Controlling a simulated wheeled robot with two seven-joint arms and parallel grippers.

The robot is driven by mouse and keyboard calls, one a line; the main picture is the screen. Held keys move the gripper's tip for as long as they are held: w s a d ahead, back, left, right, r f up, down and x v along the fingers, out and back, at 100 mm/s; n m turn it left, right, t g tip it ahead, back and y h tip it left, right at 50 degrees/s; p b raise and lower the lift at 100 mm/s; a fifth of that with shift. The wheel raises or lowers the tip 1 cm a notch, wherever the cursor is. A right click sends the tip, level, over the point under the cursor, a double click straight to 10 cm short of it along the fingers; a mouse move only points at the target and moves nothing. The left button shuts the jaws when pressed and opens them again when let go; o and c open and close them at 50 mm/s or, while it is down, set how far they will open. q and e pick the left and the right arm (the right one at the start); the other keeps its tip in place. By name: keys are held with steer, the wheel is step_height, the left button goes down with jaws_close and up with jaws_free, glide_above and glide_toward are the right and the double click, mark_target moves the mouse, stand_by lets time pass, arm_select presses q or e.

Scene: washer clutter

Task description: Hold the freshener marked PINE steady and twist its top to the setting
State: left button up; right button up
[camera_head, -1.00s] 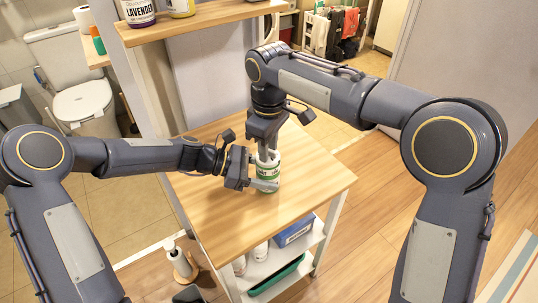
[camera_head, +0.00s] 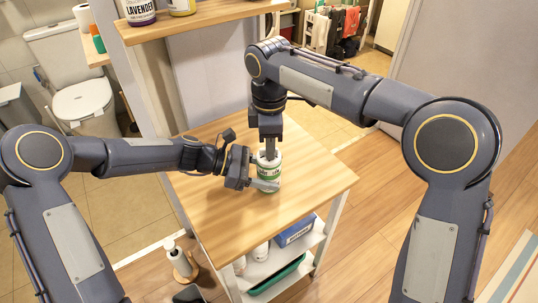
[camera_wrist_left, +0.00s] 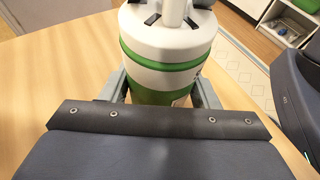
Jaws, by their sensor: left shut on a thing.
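The freshener (camera_head: 269,172), a white can with green bands, stands upright on the wooden table top. Its label is too small to read. My left gripper (camera_head: 262,184) is shut around its lower body from the left. In the left wrist view the can (camera_wrist_left: 165,75) sits between the two fingers, with its white slotted top (camera_wrist_left: 168,25) showing. My right gripper (camera_head: 270,150) points straight down at the can's top from above. Its fingertips are at the top, but whether they grip it cannot be made out in the head view.
A shelf (camera_head: 205,17) at the back holds a LAVENDER container (camera_head: 138,10) and a yellow-labelled one (camera_head: 181,6). Below the table top (camera_head: 225,220) are a blue box (camera_head: 295,230) and a green tray (camera_head: 276,277). The table around the can is clear.

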arm_select(q)
steer(key=shift+f, duration=0.25)
arm_select(e)
steer(key=shift+s+a+r, duration=0.1)
steer(key=shift+s+r, duration=0.05)
steer(key=shift+r, duration=2.15)
arm_select(q)
steer(key=o, duration=1)
steer(key=shift+w, duration=0.1)
steer(key=shift+o, duration=0.6)
steer(key=shift+r, duration=0.1)
steer(key=shift+a, duration=0.1)
steer(key=v, duration=1.1)
steer(key=shift+a+r, duration=0.2)
steer(key=shift+a, duration=0.05)
steer(key=shift+a+r, duration=0.1)
steer(key=shift+a, duration=0.05)
